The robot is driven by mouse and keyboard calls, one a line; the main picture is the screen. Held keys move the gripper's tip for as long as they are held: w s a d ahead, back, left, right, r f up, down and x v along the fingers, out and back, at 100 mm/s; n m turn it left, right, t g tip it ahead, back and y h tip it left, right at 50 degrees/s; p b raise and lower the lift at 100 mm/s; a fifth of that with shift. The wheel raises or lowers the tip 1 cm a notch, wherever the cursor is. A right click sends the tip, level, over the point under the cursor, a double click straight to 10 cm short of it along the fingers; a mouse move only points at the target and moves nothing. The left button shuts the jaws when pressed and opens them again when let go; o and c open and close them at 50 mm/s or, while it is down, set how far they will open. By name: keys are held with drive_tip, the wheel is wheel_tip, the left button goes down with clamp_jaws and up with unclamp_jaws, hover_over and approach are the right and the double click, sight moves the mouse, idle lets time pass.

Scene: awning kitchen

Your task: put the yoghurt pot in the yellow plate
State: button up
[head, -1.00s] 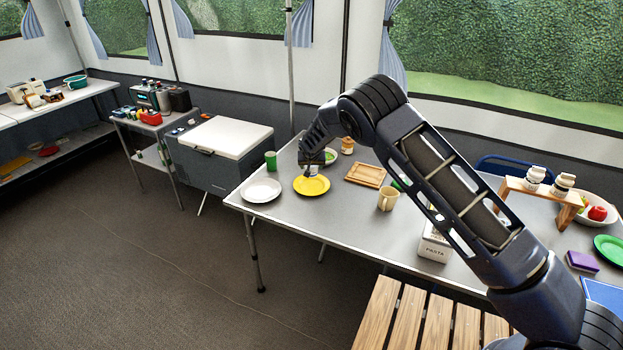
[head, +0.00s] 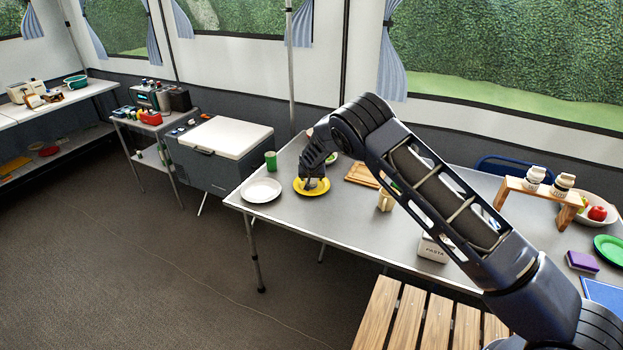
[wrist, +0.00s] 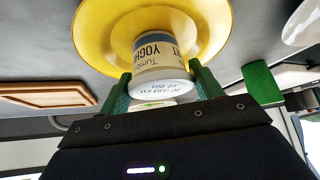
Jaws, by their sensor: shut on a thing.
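The yoghurt pot (wrist: 158,58) is white with a blue band and lettering, and shows in the wrist view between the green fingers of my gripper (wrist: 160,88). My gripper is shut on it. The yellow plate (wrist: 95,30) lies right behind the pot in the wrist view; I cannot tell whether the pot touches it. In the head view my gripper (head: 313,184) is over the yellow plate (head: 300,190), low on the table, and hides most of the pot.
A white plate (head: 261,190) and a green cup (head: 271,160) stand left of the yellow plate on the grey table (head: 290,225). A wooden tray (head: 360,174) and a beige mug (head: 385,200) are to the right. A bowl (head: 332,156) is partly hidden behind my gripper.

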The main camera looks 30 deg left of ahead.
drive_tip(key=o, duration=1.2)
drive_tip(key=shift+c, duration=0.2)
drive_tip(key=shift+r, duration=0.15)
drive_tip(key=v, duration=1.2)
